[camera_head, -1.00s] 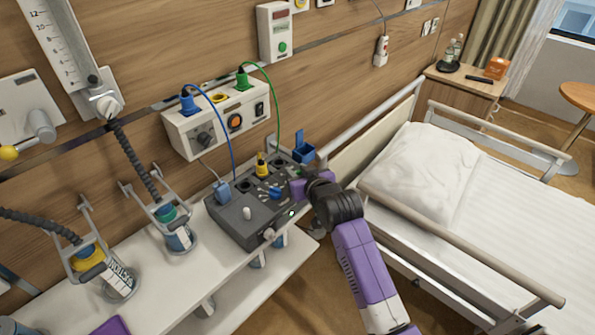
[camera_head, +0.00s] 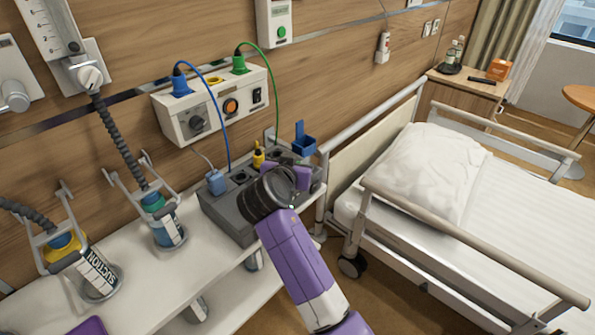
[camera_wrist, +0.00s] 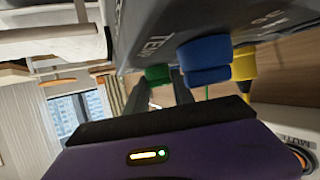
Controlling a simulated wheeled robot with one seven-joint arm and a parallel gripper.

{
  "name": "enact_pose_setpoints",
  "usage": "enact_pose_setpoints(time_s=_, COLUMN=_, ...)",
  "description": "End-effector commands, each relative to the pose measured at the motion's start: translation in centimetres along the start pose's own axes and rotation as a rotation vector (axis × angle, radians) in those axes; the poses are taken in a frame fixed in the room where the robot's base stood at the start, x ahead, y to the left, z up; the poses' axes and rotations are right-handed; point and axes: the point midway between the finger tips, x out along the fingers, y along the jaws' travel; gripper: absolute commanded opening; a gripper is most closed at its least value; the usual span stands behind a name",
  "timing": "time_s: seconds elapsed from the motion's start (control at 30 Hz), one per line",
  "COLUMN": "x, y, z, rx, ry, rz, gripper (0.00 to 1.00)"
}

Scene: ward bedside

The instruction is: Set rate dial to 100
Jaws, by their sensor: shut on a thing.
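The grey control box (camera_head: 228,218) sits on the white shelf against the wall. My gripper (camera_wrist: 160,88) is at its right part, fingers pointing at its face. In the head view my arm hides the knobs. No rate label or pointer setting is readable.
A wall panel (camera_head: 215,112) with blue and green cables is above the box. Suction bottles (camera_head: 95,275) stand at the left on the shelf. A blue open-lidded part (camera_head: 304,143) rises behind the box. The bed (camera_head: 430,200) and its rail are close on the right.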

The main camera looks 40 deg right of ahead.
Motion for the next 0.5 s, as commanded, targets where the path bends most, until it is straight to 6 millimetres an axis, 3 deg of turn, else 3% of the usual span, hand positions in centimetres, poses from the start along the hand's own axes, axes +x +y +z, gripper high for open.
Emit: enact_pose_setpoints(time_s=0.5, x=0.03, y=0.02, z=0.06, rx=0.034, ry=-0.003, rz=0.085, gripper=0.00)
